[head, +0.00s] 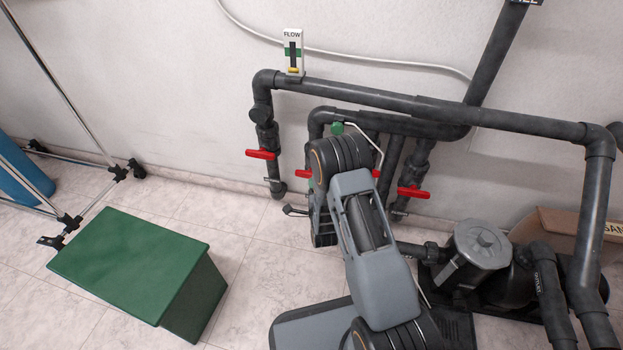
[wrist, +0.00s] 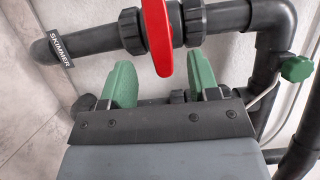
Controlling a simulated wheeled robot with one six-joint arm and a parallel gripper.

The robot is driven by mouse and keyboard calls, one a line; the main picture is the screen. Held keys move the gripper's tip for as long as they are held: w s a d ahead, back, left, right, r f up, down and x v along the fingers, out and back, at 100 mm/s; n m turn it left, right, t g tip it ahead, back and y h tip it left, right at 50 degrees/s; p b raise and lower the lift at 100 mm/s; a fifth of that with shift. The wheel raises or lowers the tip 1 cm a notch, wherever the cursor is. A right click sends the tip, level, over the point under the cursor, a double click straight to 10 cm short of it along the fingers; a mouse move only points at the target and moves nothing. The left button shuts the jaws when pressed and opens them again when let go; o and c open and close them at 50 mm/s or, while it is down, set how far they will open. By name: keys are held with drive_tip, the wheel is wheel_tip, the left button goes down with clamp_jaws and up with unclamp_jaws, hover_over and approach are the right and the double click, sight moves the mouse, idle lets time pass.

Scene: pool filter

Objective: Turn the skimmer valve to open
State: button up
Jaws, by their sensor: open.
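The skimmer valve's red handle (wrist: 157,35) lies across its dark pipe in the wrist view. The pipe carries a SKIMMER label (wrist: 60,48) at the left. My gripper (wrist: 160,80) is open, with its two green fingers apart on either side of the handle's near end. The handle shows a gap to each finger; whether its end is at fingertip depth I cannot tell. In the head view a middle red handle (head: 303,174) shows beside my arm, which hides most of that valve and my fingers.
Other red handles are at the left (head: 260,154) and right (head: 413,193) pipes. A green knob (wrist: 297,68) is right of my gripper. A pump (head: 482,255) stands at right, a green box (head: 130,265) at left. Floor between box and pipes is clear.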

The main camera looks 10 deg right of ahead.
sight(311, 176)
drive_tip(key=w, duration=0.2)
drive_tip(key=w+b, duration=0.1)
drive_tip(key=w, duration=0.3)
drive_tip(key=shift+w+d+b, duration=0.25)
drive_tip(key=shift+b, duration=0.1)
drive_tip(key=shift+c, duration=0.3)
drive_tip(key=c, duration=0.9)
drive_tip(key=shift+o, duration=0.2)
